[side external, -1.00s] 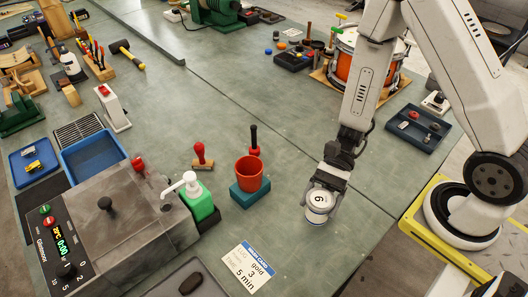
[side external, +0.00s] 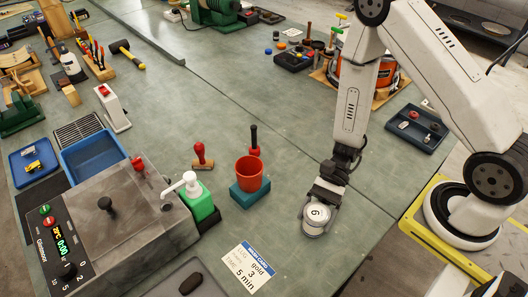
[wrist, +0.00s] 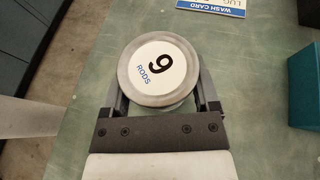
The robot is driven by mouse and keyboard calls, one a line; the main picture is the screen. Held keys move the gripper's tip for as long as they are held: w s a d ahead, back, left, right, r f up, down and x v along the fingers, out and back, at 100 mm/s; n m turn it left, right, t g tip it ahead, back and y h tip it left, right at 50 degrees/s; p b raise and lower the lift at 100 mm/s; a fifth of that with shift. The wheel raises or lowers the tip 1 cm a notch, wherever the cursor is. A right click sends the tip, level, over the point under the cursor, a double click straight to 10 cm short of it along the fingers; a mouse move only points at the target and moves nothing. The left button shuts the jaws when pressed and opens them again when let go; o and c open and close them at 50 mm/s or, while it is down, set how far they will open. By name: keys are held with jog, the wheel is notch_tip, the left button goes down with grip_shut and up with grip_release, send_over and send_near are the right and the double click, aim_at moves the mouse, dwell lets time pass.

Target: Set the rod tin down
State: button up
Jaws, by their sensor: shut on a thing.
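The rod tin (side external: 315,213) is a short round tin with a pale lid marked with a numeral. In the wrist view its lid (wrist: 158,66) reads "9 RODS". My gripper (side external: 321,203) is above and around it, with one finger on each side, shut on it. In the wrist view my gripper (wrist: 161,98) holds the tin between its fingers, lid facing the camera. The tin is close over the bench (side external: 345,235). I cannot tell whether its base touches the bench.
A wash card (side external: 248,267) lies to the left of the tin. An orange-red cup (side external: 249,173) stands on a teal block (side external: 249,193), left of my gripper. A green pump bottle (side external: 194,199) is further left. Bare bench lies around the tin.

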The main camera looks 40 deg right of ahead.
jog(key=shift+f, duration=0.45)
jog(key=shift+f, duration=0.1)
jog(key=o, duration=1.3)
jog(key=shift+d+r, duration=0.1)
jog(key=shift+r, duration=0.1)
jog(key=v, duration=1.1)
jog(key=shift+d+r, duration=0.15)
jog(key=shift+d, duration=0.25)
